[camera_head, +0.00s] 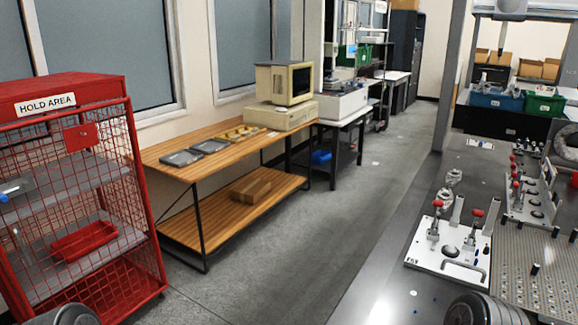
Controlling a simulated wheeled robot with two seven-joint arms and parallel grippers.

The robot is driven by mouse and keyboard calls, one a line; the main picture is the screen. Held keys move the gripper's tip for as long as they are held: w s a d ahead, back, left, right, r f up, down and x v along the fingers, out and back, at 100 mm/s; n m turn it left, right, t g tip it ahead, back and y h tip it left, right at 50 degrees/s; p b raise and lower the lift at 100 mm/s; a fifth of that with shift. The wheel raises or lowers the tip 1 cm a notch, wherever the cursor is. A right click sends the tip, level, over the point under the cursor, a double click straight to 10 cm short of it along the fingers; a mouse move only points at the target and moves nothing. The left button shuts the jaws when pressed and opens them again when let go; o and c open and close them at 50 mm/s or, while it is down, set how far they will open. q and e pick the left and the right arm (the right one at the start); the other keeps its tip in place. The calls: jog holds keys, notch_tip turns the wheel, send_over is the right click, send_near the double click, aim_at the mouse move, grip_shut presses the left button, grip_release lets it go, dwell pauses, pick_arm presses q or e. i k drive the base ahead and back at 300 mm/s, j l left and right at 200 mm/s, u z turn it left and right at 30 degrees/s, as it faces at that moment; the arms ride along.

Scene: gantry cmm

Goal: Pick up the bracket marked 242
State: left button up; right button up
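I cannot make out any marking 242 in this view, and I cannot tell which part is the bracket. Small silvery metal parts (452,178) stand on the dark table at the right, behind a white fixture plate (428,256) with red-handled clamps. The small label on that plate is not clearly legible. Several yellowish parts (236,134) lie on the wooden bench; they are too small to identify. Neither gripper shows. Dark rounded parts, probably of my arms, show at the bottom left and bottom right edges.
A red mesh cage labelled HOLD AREA (45,103) stands at the left. The wooden bench (185,172) carries dark flat trays and an old computer (285,83). A perforated plate (520,275) and blue bin (496,101) are at right. The grey floor aisle between is clear.

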aim_at(446, 195)
jog(key=i+j+u, duration=0.2)
jog(key=i+u, duration=0.15)
jog(key=i+j+u, duration=0.1)
jog(key=i+u, duration=0.65)
jog(key=i+z, duration=0.3)
jog(key=i, duration=0.2)
jog(key=i+j+z, duration=0.25)
jog(key=i, duration=0.3)
jog(key=i+l+z, duration=0.2)
jog(key=z, duration=0.2)
jog(key=i+z, duration=0.3)
jog(key=z, duration=0.15)
jog(key=i+z, duration=0.55)
jog(key=z, duration=0.25)
jog(key=i+j+z, duration=0.15)
jog(key=i+z, duration=0.15)
jog(key=z, duration=0.15)
jog(key=i+j+z, duration=1.1)
jog(key=j, duration=0.25)
jog(key=i+l, duration=0.05)
